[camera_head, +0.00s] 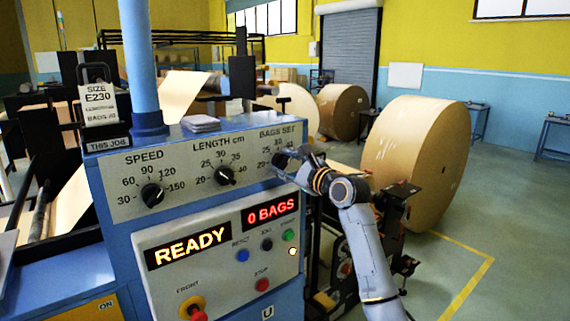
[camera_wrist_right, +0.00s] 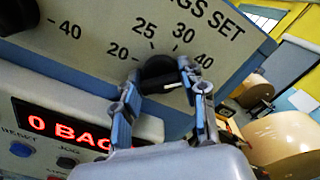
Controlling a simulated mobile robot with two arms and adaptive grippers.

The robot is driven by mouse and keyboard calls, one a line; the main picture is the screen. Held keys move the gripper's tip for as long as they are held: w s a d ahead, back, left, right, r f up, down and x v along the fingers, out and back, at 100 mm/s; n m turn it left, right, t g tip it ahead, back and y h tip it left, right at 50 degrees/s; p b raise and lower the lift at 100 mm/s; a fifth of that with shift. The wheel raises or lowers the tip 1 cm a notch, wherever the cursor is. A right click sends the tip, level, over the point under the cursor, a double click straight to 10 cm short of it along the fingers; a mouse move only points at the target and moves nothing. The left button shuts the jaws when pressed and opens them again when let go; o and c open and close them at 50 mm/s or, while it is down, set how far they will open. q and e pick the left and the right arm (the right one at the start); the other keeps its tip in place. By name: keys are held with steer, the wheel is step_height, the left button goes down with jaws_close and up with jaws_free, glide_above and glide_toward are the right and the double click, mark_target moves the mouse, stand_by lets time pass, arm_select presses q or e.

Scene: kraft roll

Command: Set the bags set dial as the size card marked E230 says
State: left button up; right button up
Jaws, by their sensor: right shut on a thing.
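The size card marked E230 (camera_head: 98,97) stands in a holder labelled THIS JOB at the machine's upper left. Its bottom line starts with BAGS, but the number is too small to read surely. The BAGS SET dial (camera_wrist_right: 158,72) is a black knob on the grey panel, with 20, 25, 30 and 40 around it in the wrist view. A pale line on it points rightward; its exact reading is unclear. My right gripper (camera_wrist_right: 163,98) is shut on this knob, one finger each side. In the head view my right gripper (camera_head: 284,165) partly covers the dial. My left gripper is out of view.
The SPEED dial (camera_head: 152,194) and LENGTH dial (camera_head: 224,175) sit left of the gripper. Below are a READY display (camera_head: 187,252), a 0 BAGS display (camera_head: 270,211) and several push buttons. Large kraft rolls (camera_head: 415,160) stand behind at the right, with open floor beside them.

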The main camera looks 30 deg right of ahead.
steer(key=n, duration=0.6)
steer(key=shift+f+n, duration=0.15)
steer(key=shift+n, duration=0.15)
steer(key=n, duration=0.3)
steer(key=shift+f+n, duration=0.1)
steer(key=shift+n, duration=0.2)
steer(key=n, duration=0.3)
steer(key=shift+f+n, duration=0.1)
steer(key=shift+n, duration=0.3)
steer(key=n, duration=0.6)
steer(key=shift+b, duration=0.3)
steer(key=n, duration=0.3)
steer(key=shift+n, duration=0.3)
steer(key=shift+d+f+n+p, duration=0.1)
steer(key=shift+n+p, duration=0.25)
steer(key=shift+n, duration=1.25)
